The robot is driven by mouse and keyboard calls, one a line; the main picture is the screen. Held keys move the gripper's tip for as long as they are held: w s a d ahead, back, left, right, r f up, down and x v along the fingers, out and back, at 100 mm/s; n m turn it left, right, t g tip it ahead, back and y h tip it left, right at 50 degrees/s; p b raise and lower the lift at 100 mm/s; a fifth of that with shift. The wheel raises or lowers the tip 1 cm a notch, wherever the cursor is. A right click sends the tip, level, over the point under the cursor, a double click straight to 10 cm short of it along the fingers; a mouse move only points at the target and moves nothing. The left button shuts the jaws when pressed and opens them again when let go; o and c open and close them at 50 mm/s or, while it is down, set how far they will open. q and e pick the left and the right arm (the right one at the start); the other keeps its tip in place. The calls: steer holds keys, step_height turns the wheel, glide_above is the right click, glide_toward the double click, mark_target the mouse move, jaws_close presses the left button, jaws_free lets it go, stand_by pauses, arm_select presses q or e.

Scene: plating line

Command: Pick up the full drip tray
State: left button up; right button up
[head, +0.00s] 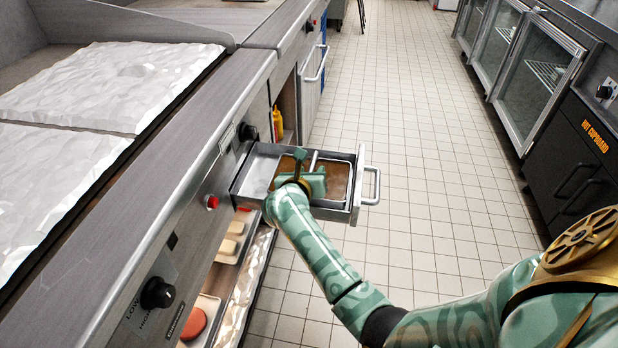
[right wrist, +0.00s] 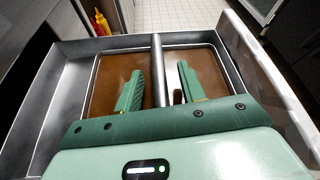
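The drip tray (head: 338,181) sits inside an open steel drawer (head: 247,181) under the griddle counter. Brown liquid covers its floor, and its thin metal rim (right wrist: 94,84) shows in the right wrist view. A grey bar (right wrist: 157,68) runs across the tray's middle. My right gripper (head: 302,167) reaches down into the drawer over the tray. In the right wrist view its two green fingers (right wrist: 160,92) are apart, one on each side of the bar, with gaps visible on both sides. The fingertips' exact depth is hard to tell. My left gripper is out of view.
The drawer's front with its handle (head: 372,185) sticks out into the tiled aisle. A shelf below holds buns (head: 233,236) and a red round item (head: 193,322). A yellow bottle (head: 278,122) stands behind the drawer. The aisle floor (head: 430,130) is clear; a hot cupboard (head: 570,165) stands at right.

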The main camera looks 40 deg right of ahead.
steer(key=shift+a+r, duration=0.1)
steer(key=shift+r, duration=0.05)
steer(key=shift+c, duration=1)
jaws_close()
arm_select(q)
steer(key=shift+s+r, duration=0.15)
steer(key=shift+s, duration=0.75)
